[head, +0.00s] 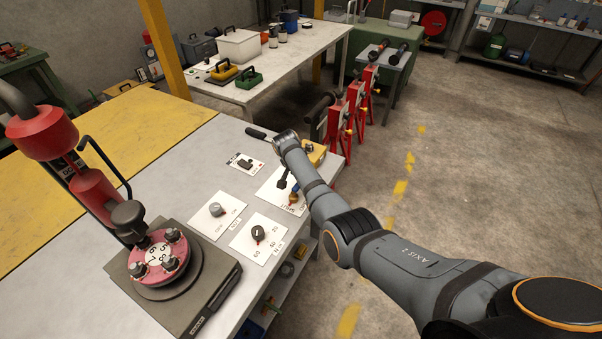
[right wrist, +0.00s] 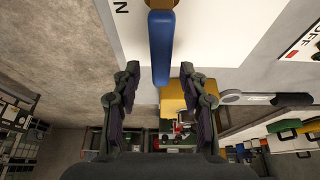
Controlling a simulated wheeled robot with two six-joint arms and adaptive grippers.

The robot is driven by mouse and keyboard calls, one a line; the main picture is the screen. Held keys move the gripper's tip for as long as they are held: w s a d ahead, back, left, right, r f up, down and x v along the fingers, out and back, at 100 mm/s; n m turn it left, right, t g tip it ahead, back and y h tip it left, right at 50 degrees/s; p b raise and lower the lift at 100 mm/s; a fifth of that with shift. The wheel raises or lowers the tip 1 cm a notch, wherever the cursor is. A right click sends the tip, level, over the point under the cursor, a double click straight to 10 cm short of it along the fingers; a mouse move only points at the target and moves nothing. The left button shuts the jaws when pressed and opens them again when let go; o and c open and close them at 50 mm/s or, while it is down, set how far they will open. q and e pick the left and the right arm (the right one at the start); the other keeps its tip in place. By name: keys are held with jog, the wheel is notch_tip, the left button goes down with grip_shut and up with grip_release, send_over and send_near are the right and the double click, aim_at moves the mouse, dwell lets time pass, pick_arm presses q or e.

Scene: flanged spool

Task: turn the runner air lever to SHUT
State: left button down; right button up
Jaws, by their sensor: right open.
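The runner air lever (right wrist: 161,45) is a blue handle on a brass-coloured pivot above a white plate. In the head view the lever (head: 293,196) is small and partly covered by my gripper and arm. The plate (head: 268,197) bears SHUT lettering by the pivot; a letter N shows in the right wrist view. My right gripper (right wrist: 159,72) is open, with one finger each side of the lever's free end and visible gaps between. In the head view the right gripper (head: 289,183) is mostly hidden by its own arm. My left gripper is out of view.
The bench holds an ON/OFF switch plate (head: 246,163), two dial plates including one dial (head: 258,233), and a yellow box (head: 316,153) close by. Open floor lies to the right.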

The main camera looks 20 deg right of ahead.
jog(key=v, duration=1.1)
jog(key=shift+s+a+r, duration=0.15)
jog(key=shift+s+r, duration=0.05)
jog(key=shift+r, duration=0.15)
